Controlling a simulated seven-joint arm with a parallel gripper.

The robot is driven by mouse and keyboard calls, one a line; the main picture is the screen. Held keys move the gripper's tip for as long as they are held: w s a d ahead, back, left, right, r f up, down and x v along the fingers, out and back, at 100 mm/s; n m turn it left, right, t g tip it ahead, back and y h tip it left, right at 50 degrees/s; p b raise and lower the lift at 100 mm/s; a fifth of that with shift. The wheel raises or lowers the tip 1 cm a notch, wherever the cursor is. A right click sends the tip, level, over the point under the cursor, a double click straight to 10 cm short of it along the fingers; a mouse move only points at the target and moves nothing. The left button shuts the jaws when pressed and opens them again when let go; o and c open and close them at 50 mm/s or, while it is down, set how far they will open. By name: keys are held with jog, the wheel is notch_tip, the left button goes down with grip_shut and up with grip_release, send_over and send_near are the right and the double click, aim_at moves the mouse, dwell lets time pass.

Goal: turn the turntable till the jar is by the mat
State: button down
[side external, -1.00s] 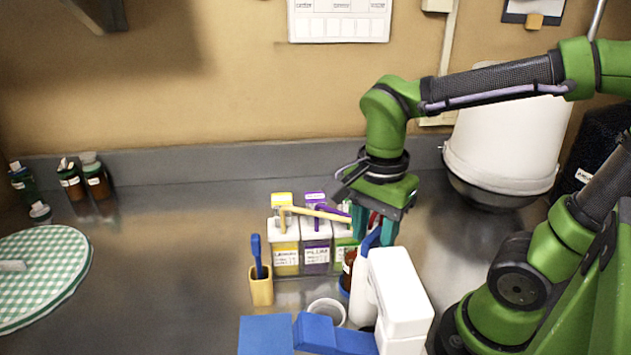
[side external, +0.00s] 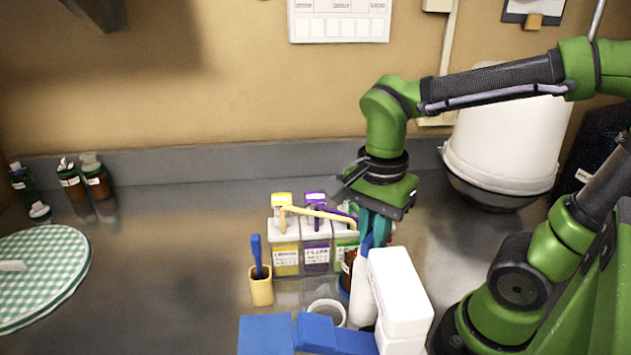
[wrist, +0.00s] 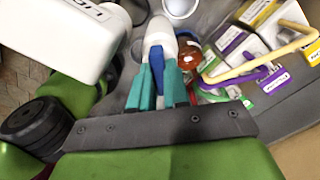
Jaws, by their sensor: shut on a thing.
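My gripper (side external: 376,226) points down at the right of the work area. In the wrist view its teal fingers (wrist: 158,85) are shut on an upright blue piece (wrist: 157,66), beside or above a white rounded bottle-like thing (wrist: 160,35). An amber-brown jar (side external: 349,262) stands just left of the gripper, partly hidden; it also shows in the wrist view (wrist: 189,54). A blue edge shows low beside the jar, but I cannot tell whether it is the turntable. A flat blue square (side external: 266,335), perhaps the mat, lies at the front.
Yellow, purple and green labelled containers (side external: 300,250) stand behind the jar. A white box-shaped device (side external: 402,290) is close right of the gripper. A yellow holder (side external: 261,288) and white cup (side external: 327,312) stand in front. A green checked disc (side external: 40,270) lies left; the counter between is clear.

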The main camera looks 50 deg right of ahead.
jog(key=shift+n, duration=2.2)
jog(key=shift+r+n, duration=0.1)
jog(key=shift+n, duration=6.6)
jog(key=c, duration=1.1)
grip_release()
